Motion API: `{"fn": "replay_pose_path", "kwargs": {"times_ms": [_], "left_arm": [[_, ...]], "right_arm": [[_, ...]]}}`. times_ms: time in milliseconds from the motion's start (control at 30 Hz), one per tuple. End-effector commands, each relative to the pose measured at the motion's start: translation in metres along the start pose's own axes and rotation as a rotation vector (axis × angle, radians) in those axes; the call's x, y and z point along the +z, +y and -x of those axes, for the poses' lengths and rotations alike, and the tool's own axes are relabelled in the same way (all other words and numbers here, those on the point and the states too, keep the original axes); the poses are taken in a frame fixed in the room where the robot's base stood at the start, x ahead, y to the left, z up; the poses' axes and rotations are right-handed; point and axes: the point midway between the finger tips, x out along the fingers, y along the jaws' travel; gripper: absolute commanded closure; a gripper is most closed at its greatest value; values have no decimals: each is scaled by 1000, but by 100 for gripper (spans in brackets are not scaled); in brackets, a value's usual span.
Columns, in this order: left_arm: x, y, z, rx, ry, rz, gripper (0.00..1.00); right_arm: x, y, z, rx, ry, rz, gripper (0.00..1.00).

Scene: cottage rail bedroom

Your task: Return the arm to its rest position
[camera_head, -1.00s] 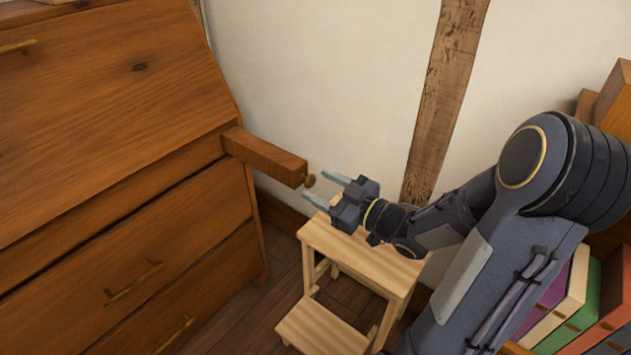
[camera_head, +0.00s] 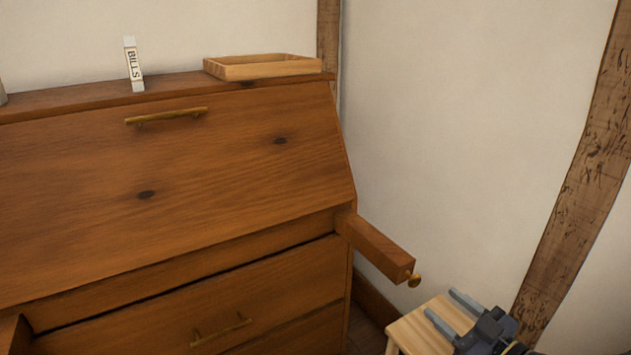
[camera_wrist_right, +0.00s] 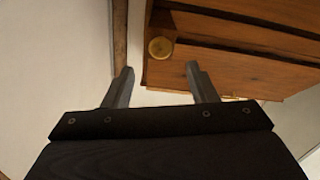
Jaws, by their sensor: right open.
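My right gripper (camera_head: 441,302) shows at the lower right of the head view, above the pale wooden step stool (camera_head: 408,333). Its two grey fingers are apart with nothing between them. They point toward the brass knob (camera_head: 414,280) on the end of the pulled-out wooden support bar (camera_head: 375,246), and a small gap separates them from it. In the right wrist view the open fingers (camera_wrist_right: 160,68) frame the knob (camera_wrist_right: 160,47), which lies beyond them. Most of my right arm is outside the head view. My left gripper does not show.
A brown wooden bureau (camera_head: 200,190) with a closed slanted front fills the left. A timber post (camera_head: 580,180) runs up the white wall (camera_head: 450,120) at right.

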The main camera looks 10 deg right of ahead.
Motion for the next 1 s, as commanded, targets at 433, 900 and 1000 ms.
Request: {"fn": "replay_pose_path", "kwargs": {"times_ms": [433,900,1000], "left_arm": [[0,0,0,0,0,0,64],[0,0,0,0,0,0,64],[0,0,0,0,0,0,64]], "right_arm": [[-8,28,6,393,-483,-117,48],[-13,-122,75,176,-916,-655,48],[-20,-155,90,74,-976,-719,48]]}}
